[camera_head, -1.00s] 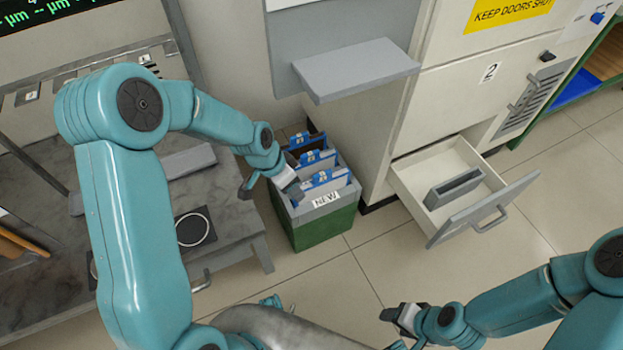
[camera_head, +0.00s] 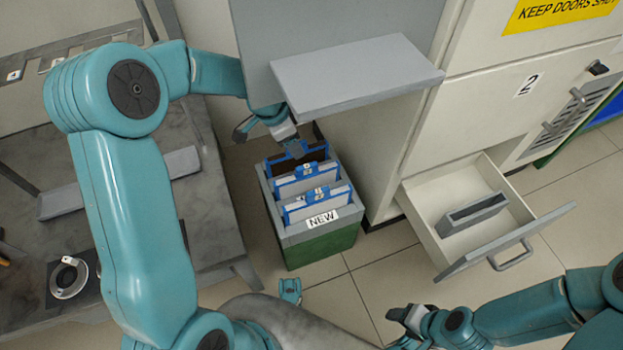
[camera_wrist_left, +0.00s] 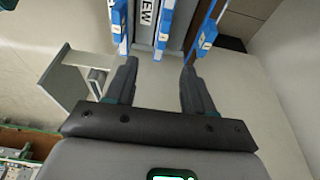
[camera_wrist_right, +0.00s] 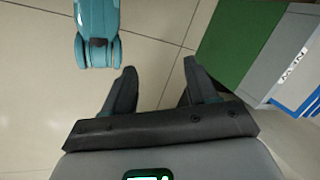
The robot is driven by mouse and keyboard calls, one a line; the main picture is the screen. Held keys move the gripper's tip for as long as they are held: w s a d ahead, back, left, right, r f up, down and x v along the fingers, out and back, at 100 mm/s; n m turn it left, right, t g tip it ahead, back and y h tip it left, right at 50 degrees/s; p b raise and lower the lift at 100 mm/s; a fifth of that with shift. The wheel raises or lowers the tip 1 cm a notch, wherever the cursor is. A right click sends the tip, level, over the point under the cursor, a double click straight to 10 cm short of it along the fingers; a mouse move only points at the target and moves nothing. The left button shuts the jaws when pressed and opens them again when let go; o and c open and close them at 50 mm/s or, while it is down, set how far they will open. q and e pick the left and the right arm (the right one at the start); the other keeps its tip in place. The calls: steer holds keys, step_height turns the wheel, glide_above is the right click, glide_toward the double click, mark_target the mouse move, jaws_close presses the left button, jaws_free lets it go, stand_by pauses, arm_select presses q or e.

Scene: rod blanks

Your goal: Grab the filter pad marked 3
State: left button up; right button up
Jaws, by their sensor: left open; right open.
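A grey-topped green box (camera_head: 318,246) with a NEW label stands on the floor. It holds three blue-framed pads upright in a row: a front pad (camera_head: 317,206), a middle pad (camera_head: 309,182) and a rear pad (camera_head: 299,151). Each has a small tag on top; I cannot read the digits surely. My left gripper (camera_head: 268,138) is open and empty, above the rear end of the box. In the left wrist view blue pad edges (camera_wrist_left: 207,32) lie beyond the open fingers (camera_wrist_left: 158,68). My right gripper (camera_head: 398,316) is open and empty, low at the right of the box.
A grey shelf (camera_head: 355,75) juts from the machine just above the box's rear. An open drawer (camera_head: 450,258) with a grey slotted holder (camera_head: 473,214) sticks out at the right. A grey bench (camera_head: 215,215) stands at the left. The floor between box and drawer is clear.

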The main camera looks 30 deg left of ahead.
mark_target(306, 166)
arm_select(q)
steer(key=b+x, duration=0.4)
steer(key=x, duration=0.6)
steer(key=shift+s+f, duration=0.1)
steer(key=shift+f, duration=0.25)
steer(key=shift+d+f, duration=0.1)
steer(key=shift+f, duration=0.25)
steer(key=b+x, duration=0.2)
steer(key=x, duration=0.1)
steer(key=b+x, duration=0.1)
steer(key=x, duration=0.1)
steer(key=shift+w+a+f, duration=0.1)
steer(key=shift+w+a, duration=0.1)
steer(key=shift+a, duration=0.05)
arm_select(e)
step_height(306, 166, down, 7)
steer(key=w+d, duration=0.1)
steer(key=w, duration=0.1)
steer(key=shift+w+r+t, duration=0.2)
steer(key=shift+w+t, duration=0.15)
steer(key=shift+t, duration=0.05)
arm_select(q)
steer(key=shift+c, duration=0.3)
arm_select(e)
steer(key=shift+d, duration=0.1)
